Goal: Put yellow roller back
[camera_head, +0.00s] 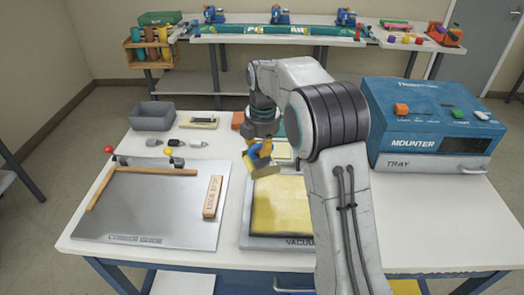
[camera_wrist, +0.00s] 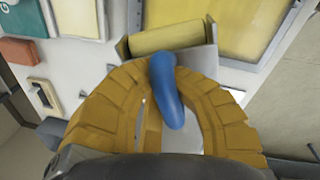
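The yellow roller (camera_wrist: 165,38) has a pale yellow cylinder in a grey metal frame and a blue handle (camera_wrist: 166,92). My gripper (camera_wrist: 168,75) has its yellow-brown fingers closed around this handle. In the head view, my gripper (camera_head: 258,156) is near the upper left corner of the vacuum bed, with the roller (camera_head: 255,182) tilted below it. I cannot tell whether the roller touches the bed. The vacuum bed (camera_head: 246,228) has a grey frame and a yellow sheet (camera_head: 281,205); my arm hides its right part.
A corner guide board (camera_head: 150,215) with wooden strips lies left. Behind are a grey bin (camera_head: 152,117), small bottles (camera_head: 176,144) and a small tray (camera_head: 199,121). The blue mounter (camera_head: 430,115) stands right. White tabletop is clear at the right front (camera_head: 440,225).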

